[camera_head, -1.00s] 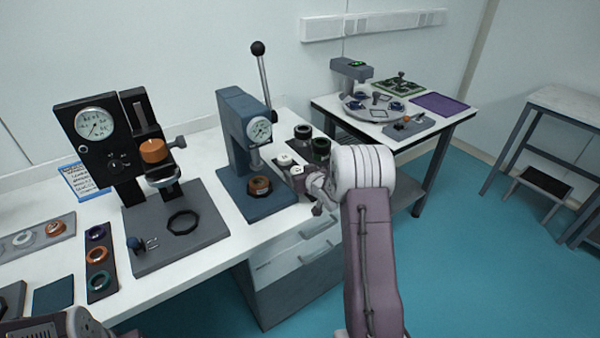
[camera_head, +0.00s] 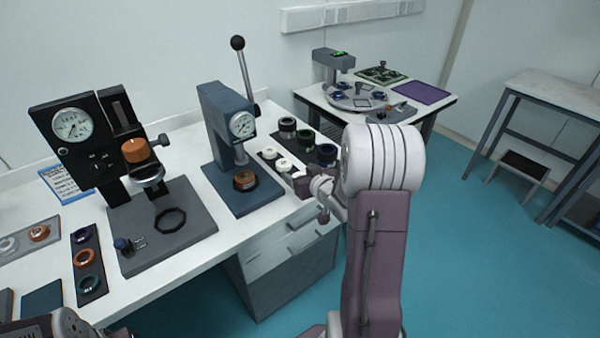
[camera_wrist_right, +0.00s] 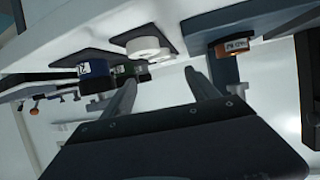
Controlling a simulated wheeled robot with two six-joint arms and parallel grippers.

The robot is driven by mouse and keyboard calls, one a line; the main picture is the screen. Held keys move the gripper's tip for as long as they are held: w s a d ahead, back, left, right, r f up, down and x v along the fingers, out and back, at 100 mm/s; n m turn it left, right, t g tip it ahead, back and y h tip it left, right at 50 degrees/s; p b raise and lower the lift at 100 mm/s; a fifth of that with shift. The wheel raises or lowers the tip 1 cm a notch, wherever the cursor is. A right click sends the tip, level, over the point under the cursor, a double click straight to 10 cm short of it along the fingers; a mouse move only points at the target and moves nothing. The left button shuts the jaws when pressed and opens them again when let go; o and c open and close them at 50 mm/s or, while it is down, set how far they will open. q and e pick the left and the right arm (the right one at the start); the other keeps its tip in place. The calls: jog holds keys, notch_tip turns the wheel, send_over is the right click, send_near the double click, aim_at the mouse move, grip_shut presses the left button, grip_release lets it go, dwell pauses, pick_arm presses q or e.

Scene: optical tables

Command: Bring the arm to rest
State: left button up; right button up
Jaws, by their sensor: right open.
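My right arm (camera_head: 375,230) rises from the bottom of the head view, its pale rounded joint in front of the bench's right end. My right gripper (camera_head: 303,186) points left there, near the front right edge of the bench, and is partly hidden by its own wrist. In the right wrist view my right gripper (camera_wrist_right: 165,88) shows two dark fingers spread apart with nothing between them. White round pieces (camera_wrist_right: 143,47) and a dark cylinder (camera_wrist_right: 97,78) lie beyond the fingers. A part of my left arm shows at the bottom left of the head view; its gripper does not.
A blue lever press (camera_head: 225,140) stands left of my gripper on the white bench (camera_head: 170,265). A tray with dark cylinders (camera_head: 305,138) and white round pieces (camera_head: 283,164) lies close by. A black gauge stand (camera_head: 100,130) is further left. Open floor (camera_head: 460,250) lies to the right.

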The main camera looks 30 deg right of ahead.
dwell(0.3)
jog(key=a+r+n+g+y+p, duration=0.1)
jog(key=a+r+p, duration=0.35)
jog(key=a, duration=0.35)
jog(key=a+r+n+y+p, duration=0.2)
jog(key=a+r+p, duration=0.25)
jog(key=a, duration=0.45)
jog(key=s+f+m+g, duration=0.1)
jog(key=s+f+g, duration=0.3)
jog(key=s, duration=0.7)
jog(key=s+a+f+g+h, duration=0.1)
jog(key=s+f+g, duration=0.4)
jog(key=s, duration=0.5)
jog(key=shift+s+a+f+m+g, duration=0.15)
jog(key=shift+s+a+m+g, duration=0.2)
jog(key=shift+g, duration=0.75)
